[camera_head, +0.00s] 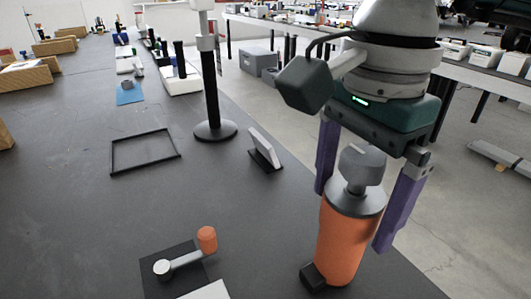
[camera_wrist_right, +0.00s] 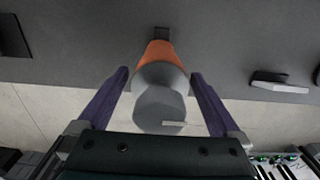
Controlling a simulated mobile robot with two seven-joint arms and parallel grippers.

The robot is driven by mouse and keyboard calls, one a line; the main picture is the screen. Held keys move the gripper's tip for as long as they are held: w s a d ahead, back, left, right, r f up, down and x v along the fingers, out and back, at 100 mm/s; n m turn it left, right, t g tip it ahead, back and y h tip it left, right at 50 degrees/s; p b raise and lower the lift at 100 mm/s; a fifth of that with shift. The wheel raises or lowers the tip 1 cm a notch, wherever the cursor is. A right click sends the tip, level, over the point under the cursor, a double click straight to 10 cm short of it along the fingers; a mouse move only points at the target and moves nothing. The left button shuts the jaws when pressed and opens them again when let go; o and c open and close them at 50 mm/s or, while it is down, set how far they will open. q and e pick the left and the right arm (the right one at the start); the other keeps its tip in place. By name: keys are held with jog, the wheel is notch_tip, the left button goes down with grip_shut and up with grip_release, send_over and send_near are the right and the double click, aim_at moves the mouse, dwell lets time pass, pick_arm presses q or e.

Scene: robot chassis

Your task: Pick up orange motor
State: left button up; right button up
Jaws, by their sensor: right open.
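The orange motor (camera_head: 343,243) stands upright near the right edge of the dark table, with a grey cap and grey knob on top and a small black block at its foot. My right gripper (camera_head: 352,214) is above it, pointing down, with its purple fingers apart on either side of the motor's upper part. In the right wrist view the motor's grey top (camera_wrist_right: 160,95) sits between the two open fingers (camera_wrist_right: 160,85), with a gap on each side. My left gripper is not in view.
A small device with an orange knob (camera_head: 207,239) lies left of the motor. A black frame (camera_head: 145,151), a small stand with a white panel (camera_head: 264,148) and a pole on a round base (camera_head: 214,130) are farther back. The table's right edge is close.

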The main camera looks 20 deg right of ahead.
grip_shut()
dwell(0.7)
jog(key=shift+r, duration=0.1)
